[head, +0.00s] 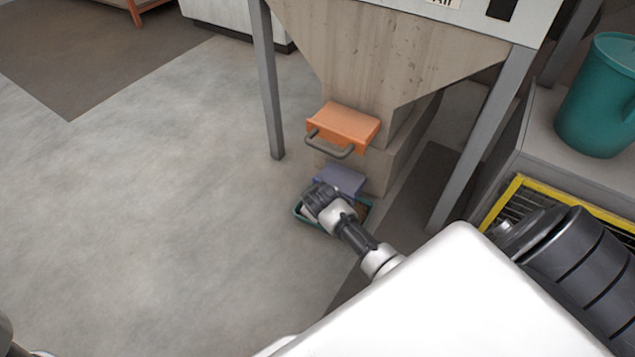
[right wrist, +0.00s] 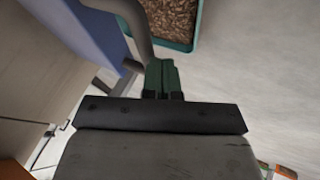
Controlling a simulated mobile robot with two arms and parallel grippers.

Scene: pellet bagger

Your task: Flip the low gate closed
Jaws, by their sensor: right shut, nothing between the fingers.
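The low gate is a blue-purple flap (head: 340,180) at the bottom of the hopper's outlet, below an orange gate (head: 345,124). In the right wrist view the blue flap (right wrist: 88,35) fills the upper left, with a grey bar handle (right wrist: 138,28) beside it. My right gripper (head: 314,206) is in front of the blue flap, above the tray, and partly covers both. Its green fingertips (right wrist: 162,72) are shut and empty, close to the handle's end; I cannot tell whether they touch it. Only a bit of my left arm shows at the bottom left corner; its gripper is out of view.
A teal tray (head: 298,211) of brown pellets stands on the floor under the outlet; its rim (right wrist: 190,47) shows in the right wrist view. Hopper legs (head: 268,90) (head: 482,140) flank the outlet. A teal bucket (head: 598,95) stands at right. The floor at left is clear.

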